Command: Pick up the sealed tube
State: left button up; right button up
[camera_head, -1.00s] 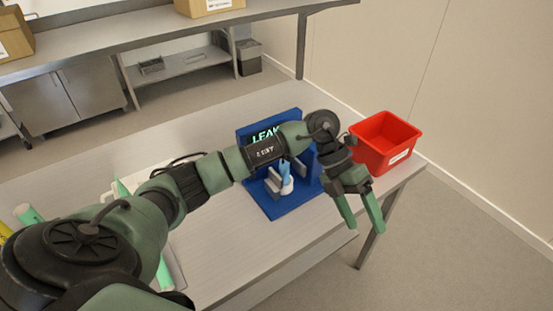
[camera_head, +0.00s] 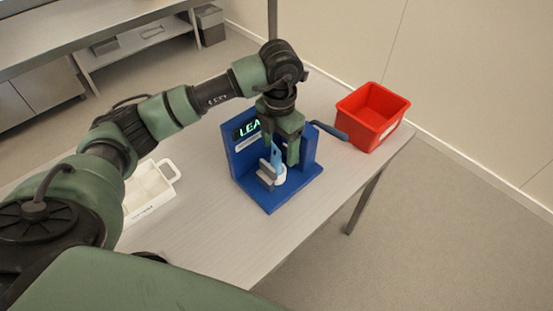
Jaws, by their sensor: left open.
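The sealed tube (camera_head: 276,158) shows as a small light-blue upright piece over a white holder (camera_head: 279,177) in the blue leak tester (camera_head: 288,198). My left gripper (camera_head: 284,160) points down at the tester, with its green fingers at the tube's height. It is open. The fingers overlap the tube in the picture, and I cannot tell whether they touch it. The gripper hides part of the tube and the tester's lit "LEA..." display (camera_head: 247,130). My right gripper is not in view.
A red bin (camera_head: 371,117) stands on the table behind and right of the tester. A dark-blue lever (camera_head: 330,131) sticks out right of the tester. A white tray (camera_head: 150,190) lies to the left, partly behind my arm. The table (camera_head: 215,235) in front is clear.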

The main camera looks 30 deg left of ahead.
aim_at(276, 155)
pick_arm(q)
jog(key=f, duration=0.1)
jog(key=a+f+p, duration=0.1)
jog(key=f, duration=0.1)
jog(key=shift+f, duration=0.4)
jog(key=shift+d, duration=0.15)
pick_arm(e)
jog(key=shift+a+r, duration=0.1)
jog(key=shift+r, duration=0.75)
pick_arm(q)
grip_shut()
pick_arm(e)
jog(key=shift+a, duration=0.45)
